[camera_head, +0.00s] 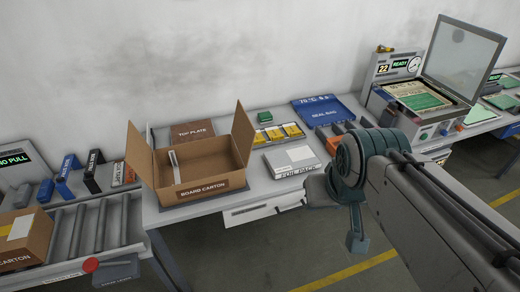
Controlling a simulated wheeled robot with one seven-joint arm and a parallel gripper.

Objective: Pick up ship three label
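No label that I can read as ship three shows in the head view. A white strip (175,166) stands tilted inside the open board carton (196,191); I cannot tell what it is. A pale blank-looking patch (21,227) lies on the closed carton (24,243) at far left. My arm comes in from the right, and my gripper (357,241) hangs at its end in front of the table's front edge, right of the foil pack. Its fingers are too small and turned away to read, and nothing is seen held.
A white foil pack (292,160), yellow packets (278,134), a green block (264,117) and a blue seal bag tray (322,110) are on the table. A machine with a raised lid (462,58) stands right.

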